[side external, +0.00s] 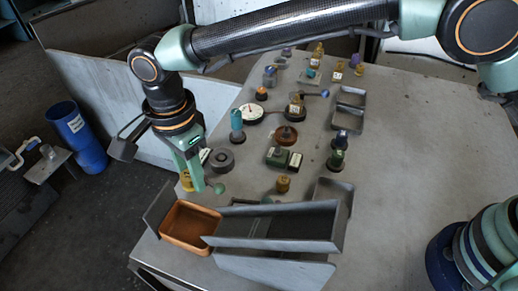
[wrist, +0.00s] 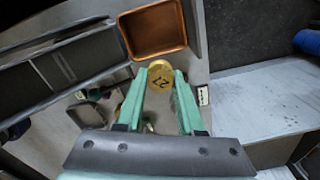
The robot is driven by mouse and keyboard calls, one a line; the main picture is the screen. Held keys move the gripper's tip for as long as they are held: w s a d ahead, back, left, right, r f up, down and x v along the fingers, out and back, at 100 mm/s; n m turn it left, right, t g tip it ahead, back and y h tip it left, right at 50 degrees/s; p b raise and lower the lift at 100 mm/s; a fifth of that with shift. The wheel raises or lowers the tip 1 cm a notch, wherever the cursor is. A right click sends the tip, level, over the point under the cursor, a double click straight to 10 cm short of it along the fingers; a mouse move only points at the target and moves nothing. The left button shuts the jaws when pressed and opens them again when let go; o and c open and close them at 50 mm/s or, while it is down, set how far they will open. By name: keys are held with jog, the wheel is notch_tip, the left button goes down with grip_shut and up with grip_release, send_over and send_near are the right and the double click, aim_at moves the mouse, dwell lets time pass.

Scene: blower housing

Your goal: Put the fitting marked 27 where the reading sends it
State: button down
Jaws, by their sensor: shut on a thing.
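The fitting marked 27 is a brass-yellow round piece (wrist: 160,74); its number faces the wrist camera. My gripper (wrist: 159,78) is shut on it, with the two green fingers at its sides. In the side view my gripper (side external: 192,184) is at the table's left, above and behind the copper-coloured tray (side external: 188,222), and the fitting shows partly as a yellow bit (side external: 186,181). The tray looks empty and also shows beyond the fitting in the wrist view (wrist: 153,30). A round white dial (side external: 252,113) with a needle lies farther back; its reading is too small to tell.
Long grey sloped trays (side external: 265,228) stand right of the copper-coloured tray. A grey ring (side external: 222,160), a teal upright piece (side external: 237,123), a brown round dish (side external: 286,136) and several small fittings crowd the table behind.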

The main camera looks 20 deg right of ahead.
jog(key=shift+n, duration=0.7)
jog(key=shift+s+a+f, duration=0.1)
jog(key=shift+s+f, duration=0.35)
jog(key=shift+f, duration=0.9)
jog(key=shift+s+a+f, duration=0.15)
jog(key=shift+s+f, duration=0.3)
jog(key=shift+f, duration=0.9)
jog(key=shift+s+a+f, duration=0.1)
jog(key=shift+s+f, duration=0.35)
jog(key=shift+f, duration=0.9)
jog(key=shift+c, duration=2.2)
grip_release()
jog(key=shift+r, duration=0.15)
notch_tip(320, 180, up, 12)
jog(key=shift+w, duration=0.1)
